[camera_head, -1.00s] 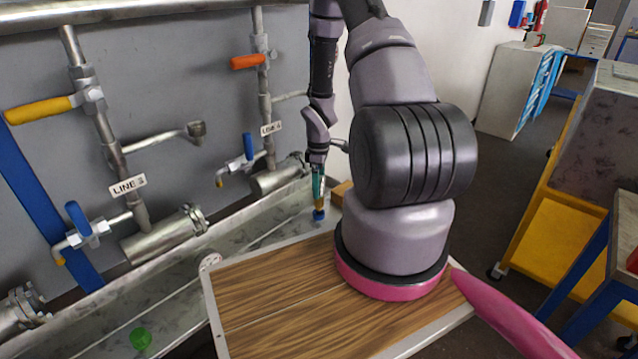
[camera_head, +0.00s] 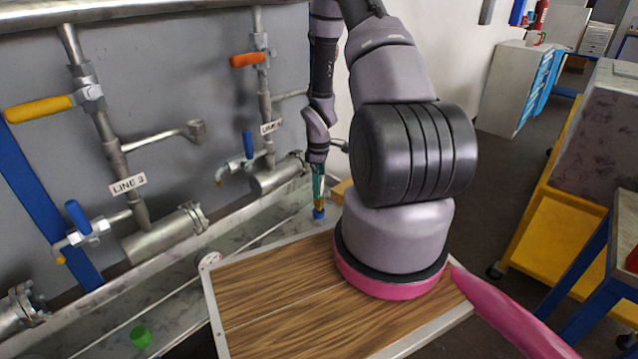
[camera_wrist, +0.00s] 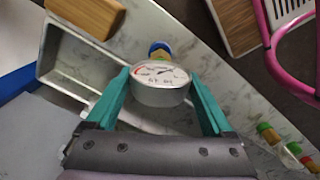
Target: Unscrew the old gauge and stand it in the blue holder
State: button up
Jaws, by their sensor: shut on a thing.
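My gripper (camera_wrist: 160,98) has teal fingers shut on a round gauge with a white dial (camera_wrist: 160,76). The dial faces the wrist camera. In the head view my gripper (camera_head: 318,182) points down over the marbled ledge, right of the pipes, with a brass-coloured part (camera_head: 319,202) below the fingers. The small blue holder (camera_head: 318,214) is directly under that part. In the wrist view the blue holder (camera_wrist: 159,46) shows just beyond the gauge, partly hidden by it. I cannot tell whether the gauge's stem is seated in it or just above it.
A tan block (camera_head: 342,190) stands close beside my gripper. Another white dial (camera_head: 209,260) is by the wood-topped surface (camera_head: 270,300). A green cap (camera_head: 140,337) lies on the ledge. Pipes with a yellow lever (camera_head: 38,108) and orange lever (camera_head: 247,60) line the wall.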

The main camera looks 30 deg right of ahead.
jog(key=shift+f, duration=1.05)
jog(key=o, duration=1.5)
jog(key=shift+c, duration=0.2)
notch_tip(320, 180, up, 11)
jog(key=shift+f, duration=0.15)
